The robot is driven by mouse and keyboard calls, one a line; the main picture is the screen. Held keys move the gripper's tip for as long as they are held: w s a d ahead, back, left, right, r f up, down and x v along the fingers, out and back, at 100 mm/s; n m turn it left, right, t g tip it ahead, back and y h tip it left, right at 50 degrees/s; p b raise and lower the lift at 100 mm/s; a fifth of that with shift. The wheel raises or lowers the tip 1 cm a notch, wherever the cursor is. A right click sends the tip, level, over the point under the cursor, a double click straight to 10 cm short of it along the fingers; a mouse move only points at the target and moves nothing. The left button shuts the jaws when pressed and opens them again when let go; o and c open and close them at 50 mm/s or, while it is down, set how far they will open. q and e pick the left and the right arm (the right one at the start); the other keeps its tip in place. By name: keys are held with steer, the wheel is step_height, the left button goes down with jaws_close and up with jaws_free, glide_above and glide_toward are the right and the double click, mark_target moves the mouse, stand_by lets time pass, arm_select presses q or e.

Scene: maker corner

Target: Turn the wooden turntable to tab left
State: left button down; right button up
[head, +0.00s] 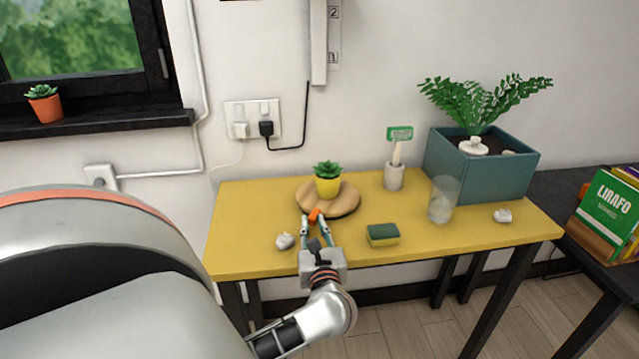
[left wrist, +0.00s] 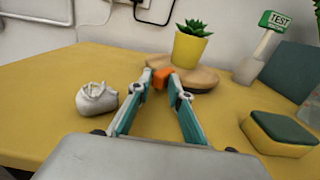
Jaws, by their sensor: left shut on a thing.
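The wooden turntable (head: 343,203) is a round disc near the back left of the yellow table. A yellow pot with a green succulent (head: 328,180) stands on it. The turntable's orange tab (head: 314,215) is at its front left edge, facing the front of the table. My left gripper (head: 317,218) reaches in from the front and is shut on the orange tab. In the left wrist view the orange tab (left wrist: 162,78) sits between the two fingertips, with the turntable (left wrist: 203,78) just behind. My right gripper is not in view.
A brush holder (head: 394,177), a clear glass (head: 443,200) and a teal planter (head: 488,177) stand further right. The table's left end is clear.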

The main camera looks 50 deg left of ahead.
arm_select(q)
steer(key=c, duration=2)
jaws_free()
steer(key=shift+a, duration=0.15)
steer(key=shift+o, duration=0.2)
steer(key=shift+w, duration=0.1)
steer(key=v, duration=1.2)
